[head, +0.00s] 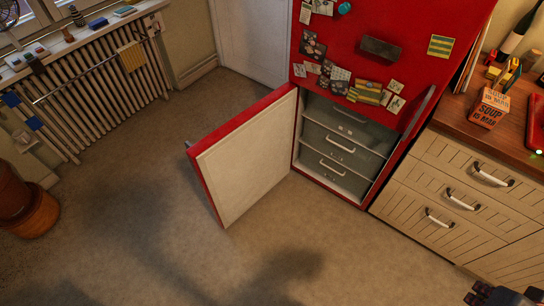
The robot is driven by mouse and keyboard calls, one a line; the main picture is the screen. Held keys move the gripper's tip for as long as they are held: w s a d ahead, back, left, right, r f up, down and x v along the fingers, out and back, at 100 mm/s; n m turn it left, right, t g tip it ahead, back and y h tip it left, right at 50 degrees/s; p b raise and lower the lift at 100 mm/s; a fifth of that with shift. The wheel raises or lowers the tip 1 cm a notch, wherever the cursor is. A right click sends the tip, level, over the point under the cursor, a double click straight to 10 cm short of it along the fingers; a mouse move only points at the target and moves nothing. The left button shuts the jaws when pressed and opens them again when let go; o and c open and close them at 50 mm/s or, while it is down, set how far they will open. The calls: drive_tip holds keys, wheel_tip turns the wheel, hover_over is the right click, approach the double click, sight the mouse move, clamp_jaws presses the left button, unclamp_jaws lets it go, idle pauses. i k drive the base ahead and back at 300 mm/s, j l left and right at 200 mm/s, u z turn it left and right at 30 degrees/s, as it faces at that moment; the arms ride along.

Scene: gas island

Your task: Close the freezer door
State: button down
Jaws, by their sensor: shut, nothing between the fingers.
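The freezer door (245,158) is a red-edged panel with a white inner face. It stands wide open, swung out to the left from the lower part of the red fridge (405,40). A bit of what looks like its handle shows at its outer left edge. The open freezer compartment (342,115) shows several grey drawers with light handles, all pushed in. Part of my gripper (478,296) shows dark at the bottom right corner, shut and empty, well apart from the door. The rest of it is cut off by the frame.
A wooden cabinet with drawers (450,195) stands right of the fridge, with a soup box (489,108) on its counter. A radiator (95,95) lines the left wall, with a brown pot (25,205) below. The floor (165,215) in front of the door is clear.

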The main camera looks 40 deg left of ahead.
sight(237, 163)
drive_tip(key=j+z, duration=0.1)
drive_tip(key=j, duration=0.45)
drive_tip(key=k+j, duration=0.1)
drive_tip(key=j, duration=0.45)
drive_tip(key=k+j+z, duration=0.15)
drive_tip(key=j, duration=0.9)
drive_tip(key=k+j, duration=0.1)
drive_tip(key=j, duration=0.4)
drive_tip(key=k+j, duration=0.1)
drive_tip(key=j, duration=0.95)
drive_tip(key=k+j, duration=0.15)
drive_tip(key=j, duration=0.35)
drive_tip(key=k+j, duration=0.1)
drive_tip(key=j, duration=0.4)
drive_tip(key=k+j+u, duration=0.2)
drive_tip(key=j+u, duration=0.15)
drive_tip(key=j, duration=0.1)
